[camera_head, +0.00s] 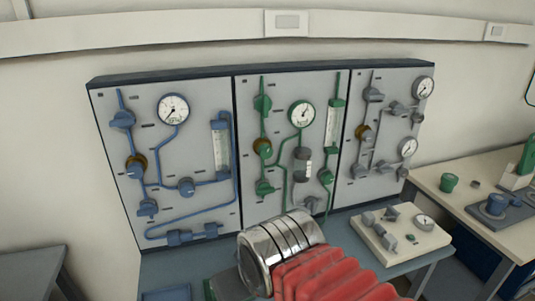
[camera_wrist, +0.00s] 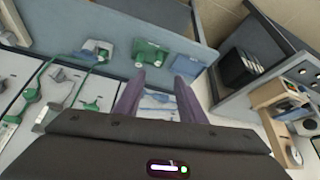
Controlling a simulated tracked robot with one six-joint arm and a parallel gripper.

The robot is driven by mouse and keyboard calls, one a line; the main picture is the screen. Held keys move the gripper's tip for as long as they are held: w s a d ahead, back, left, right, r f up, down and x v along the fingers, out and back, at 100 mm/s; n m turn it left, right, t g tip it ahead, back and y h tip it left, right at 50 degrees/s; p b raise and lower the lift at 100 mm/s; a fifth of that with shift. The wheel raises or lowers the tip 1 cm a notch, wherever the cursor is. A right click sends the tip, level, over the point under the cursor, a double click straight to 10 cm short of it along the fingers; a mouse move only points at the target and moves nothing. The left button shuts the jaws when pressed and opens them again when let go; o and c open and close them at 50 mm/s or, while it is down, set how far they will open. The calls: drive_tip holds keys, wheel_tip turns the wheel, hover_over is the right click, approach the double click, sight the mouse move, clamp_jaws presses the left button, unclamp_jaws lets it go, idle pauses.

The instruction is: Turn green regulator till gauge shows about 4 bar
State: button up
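The green regulator (camera_head: 263,149) is a green knob with a brass-coloured ring on the middle panel (camera_head: 255,215), in the head view. The round white gauge (camera_head: 302,114) with a green rim sits above and to its right; its needle is too small to read. In the wrist view, the two dark purple fingers of my gripper (camera_wrist: 159,82) stand apart with nothing held between them. Panel with green fittings (camera_wrist: 40,97) shows to their left. I cannot tell which fitting there is the regulator. In the head view my arm is below the middle panel, and the fingers cannot be made out.
A blue-piped panel (camera_head: 110,175) is on the left and a grey-piped one (camera_head: 385,85) on the right. A bench (camera_head: 430,175) with a green cup (camera_head: 449,182) stands at right. A pale block with fittings (camera_head: 400,243) lies on the blue-grey table near my arm.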

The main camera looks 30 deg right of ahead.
drive_tip(key=shift+o, duration=0.7)
drive_tip(key=shift+w+d, duration=0.2)
drive_tip(key=shift+w, duration=0.05)
drive_tip(key=shift+o, duration=1.3)
drive_tip(key=w+d+r+m+t+h, duration=0.1)
drive_tip(key=w+d+t, duration=0.3)
drive_tip(key=w+d, duration=0.5)
drive_tip(key=w+m+h, duration=0.1)
drive_tip(key=w, duration=0.3)
drive_tip(key=shift+w+d+r+m+h, duration=0.15)
drive_tip(key=shift+d+m+h, duration=0.15)
drive_tip(key=shift+d+m, duration=0.1)
drive_tip(key=w+d+r+t, duration=0.1)
drive_tip(key=w+d+t, duration=0.3)
drive_tip(key=d, duration=0.2)
drive_tip(key=w+d+r+m+t+h, duration=0.1)
drive_tip(key=w+d+r+t, duration=0.1)
drive_tip(key=w+d+t, duration=0.2)
drive_tip(key=shift+w+d+m, duration=0.15)
drive_tip(key=shift+d+m, duration=0.15)
drive_tip(key=shift+d, duration=0.95)
drive_tip(key=shift+w+r, duration=0.1)
drive_tip(key=shift+w, duration=0.05)
